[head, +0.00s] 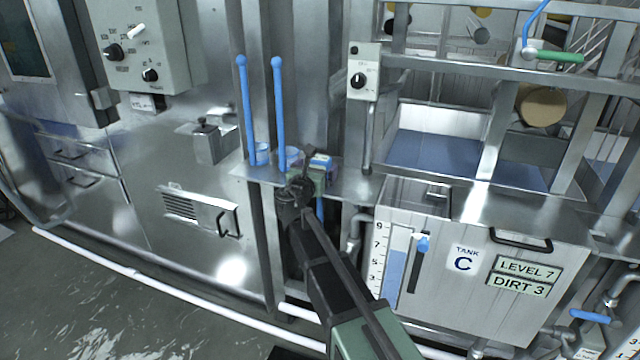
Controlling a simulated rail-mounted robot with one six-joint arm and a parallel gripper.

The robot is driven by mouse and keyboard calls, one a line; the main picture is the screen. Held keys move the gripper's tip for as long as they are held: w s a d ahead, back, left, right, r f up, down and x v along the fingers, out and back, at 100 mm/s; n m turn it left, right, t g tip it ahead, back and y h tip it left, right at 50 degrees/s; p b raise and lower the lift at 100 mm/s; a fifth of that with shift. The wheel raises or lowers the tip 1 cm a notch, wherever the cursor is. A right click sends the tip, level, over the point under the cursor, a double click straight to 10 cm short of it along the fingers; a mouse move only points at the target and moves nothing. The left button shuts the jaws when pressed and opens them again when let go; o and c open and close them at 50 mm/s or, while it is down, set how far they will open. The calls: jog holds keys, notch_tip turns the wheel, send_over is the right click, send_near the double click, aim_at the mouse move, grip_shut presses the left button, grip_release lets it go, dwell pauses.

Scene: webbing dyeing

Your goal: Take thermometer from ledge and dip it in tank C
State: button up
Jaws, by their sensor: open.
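My gripper (301,178) is open at the small metal ledge (348,186), seen from behind, and it hides part of the ledge. Two tall blue rods with round tops (246,105) (279,110) stand upright at the ledge's left part, beside small cups. A small blue-topped item (321,161) is just right of the gripper. I cannot make out which of these, if any, is the thermometer. Nothing is visibly held. Tank C (468,285) is at the right, a metal front with a level scale and signs reading LEVEL 7 and DIRT 3.
Blue liquid or a blue surface (430,150) lies behind metal frame bars above tank C. A control box with a knob (363,75) hangs on a post above the ledge. A white pipe (160,285) runs along the floor. The floor at the lower left is clear.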

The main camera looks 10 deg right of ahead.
jog(key=x, duration=0.5)
jog(key=shift+w, duration=0.4)
jog(key=shift+s, duration=0.1)
jog(key=c, duration=1.5)
jog(key=shift+o, duration=0.2)
notch_tip(320, 180, up, 28)
jog(key=p, duration=2.8)
